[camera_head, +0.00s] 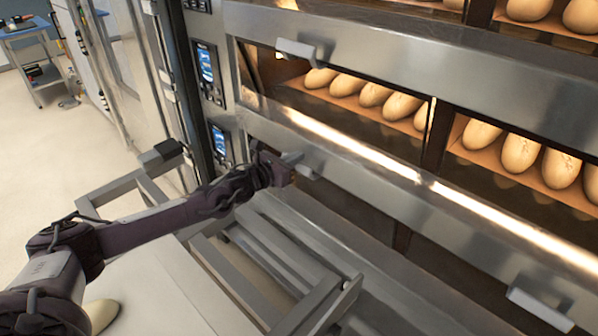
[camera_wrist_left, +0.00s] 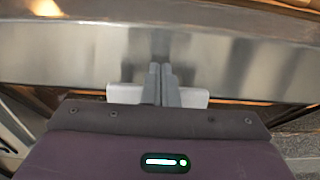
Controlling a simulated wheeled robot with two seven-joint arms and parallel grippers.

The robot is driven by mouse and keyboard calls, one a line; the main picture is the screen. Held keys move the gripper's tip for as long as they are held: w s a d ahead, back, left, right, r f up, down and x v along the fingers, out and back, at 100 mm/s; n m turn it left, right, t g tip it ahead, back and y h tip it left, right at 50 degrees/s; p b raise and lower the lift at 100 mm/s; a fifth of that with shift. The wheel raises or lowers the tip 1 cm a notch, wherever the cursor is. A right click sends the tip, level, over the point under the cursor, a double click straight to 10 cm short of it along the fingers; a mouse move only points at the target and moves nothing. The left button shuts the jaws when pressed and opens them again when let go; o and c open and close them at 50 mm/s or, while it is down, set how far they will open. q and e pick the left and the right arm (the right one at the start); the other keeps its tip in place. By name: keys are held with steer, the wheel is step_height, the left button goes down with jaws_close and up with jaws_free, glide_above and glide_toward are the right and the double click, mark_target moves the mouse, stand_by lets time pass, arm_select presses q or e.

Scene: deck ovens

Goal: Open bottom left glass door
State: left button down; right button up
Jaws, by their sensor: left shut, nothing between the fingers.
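The bottom left glass door shows in the head view as a steel front rail (camera_head: 345,172) with dark glass (camera_head: 355,212) below it. Its grey handle (camera_head: 305,171) sticks out near the rail's left end. My left gripper (camera_head: 287,172) is at this handle. In the left wrist view the two fingers (camera_wrist_left: 161,82) are together, with nothing between them. The pale handle (camera_wrist_left: 194,97) shows on both sides of the fingers, in front of the steel rail. I cannot tell whether the fingers touch it. The door looks shut. My right gripper is out of view.
The oven deck above holds several loaves (camera_head: 373,94) behind glass and has its own handle (camera_head: 301,51). Another lower handle (camera_head: 541,302) is at the right. Metal frame bars (camera_head: 245,275) stand below my left arm. Floor (camera_head: 35,165) is clear at the left.

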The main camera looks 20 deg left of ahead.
arm_select(q)
steer(key=f+b, duration=0.1)
steer(key=f, duration=0.1)
steer(key=f+b, duration=0.2)
steer(key=shift+s+f, duration=0.2)
steer(key=shift+f, duration=0.1)
steer(key=shift+w, duration=0.15)
steer(key=shift+r, duration=0.15)
steer(key=r+p+v, duration=0.1)
steer(key=p+v, duration=0.3)
steer(key=v, duration=0.3)
steer(key=shift+r+p, duration=0.25)
steer(key=shift+p, duration=0.1)
stand_by(0.5)
